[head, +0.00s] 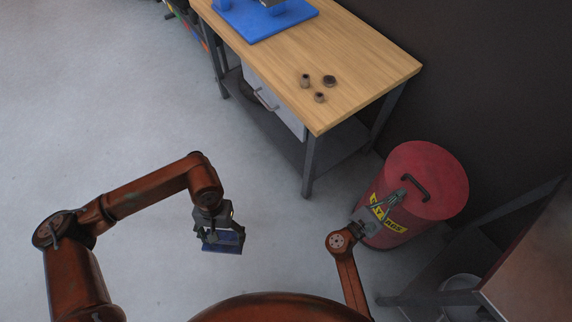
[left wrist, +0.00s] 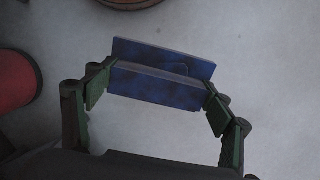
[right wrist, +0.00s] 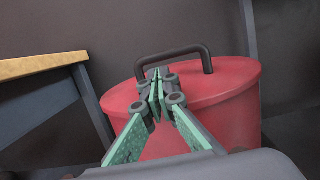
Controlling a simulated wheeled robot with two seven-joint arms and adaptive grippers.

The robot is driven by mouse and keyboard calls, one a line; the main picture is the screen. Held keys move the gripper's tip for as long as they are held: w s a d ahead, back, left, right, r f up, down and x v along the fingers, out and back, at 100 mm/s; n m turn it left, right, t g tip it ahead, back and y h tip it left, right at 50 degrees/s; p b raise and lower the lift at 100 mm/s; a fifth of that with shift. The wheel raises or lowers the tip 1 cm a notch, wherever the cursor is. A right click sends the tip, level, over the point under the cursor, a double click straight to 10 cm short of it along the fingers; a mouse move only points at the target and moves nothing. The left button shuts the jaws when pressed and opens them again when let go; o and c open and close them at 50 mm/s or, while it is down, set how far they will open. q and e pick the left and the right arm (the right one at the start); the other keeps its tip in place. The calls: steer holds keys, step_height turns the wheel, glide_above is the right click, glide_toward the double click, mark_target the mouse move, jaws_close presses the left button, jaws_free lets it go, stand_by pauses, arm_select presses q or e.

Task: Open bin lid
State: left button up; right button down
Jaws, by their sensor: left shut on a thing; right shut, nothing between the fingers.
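A red bin (head: 385,235) with a round red lid (head: 430,165) stands on the floor at the right in the head view. The lid lies on the bin and has a black handle (head: 414,187). My right gripper (head: 401,196) is shut and empty, in front of the bin's near side. In the right wrist view its closed fingertips (right wrist: 157,82) appear just in front of the handle (right wrist: 172,56); whether they touch cannot be told. My left gripper (head: 219,233) is shut on a blue object (head: 222,241), which also shows between its fingers in the left wrist view (left wrist: 165,77).
A wooden-topped workbench (head: 370,75) stands left of the bin, with several small metal parts on it and a drawer (head: 268,95) below. A metal stand or table (head: 535,260) is close on the bin's right. Dark wall lies behind. Open floor is at the left.

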arm_select(q)
steer(key=shift+f, duration=0.5)
arm_select(e)
steer(key=shift+x, duration=1.35)
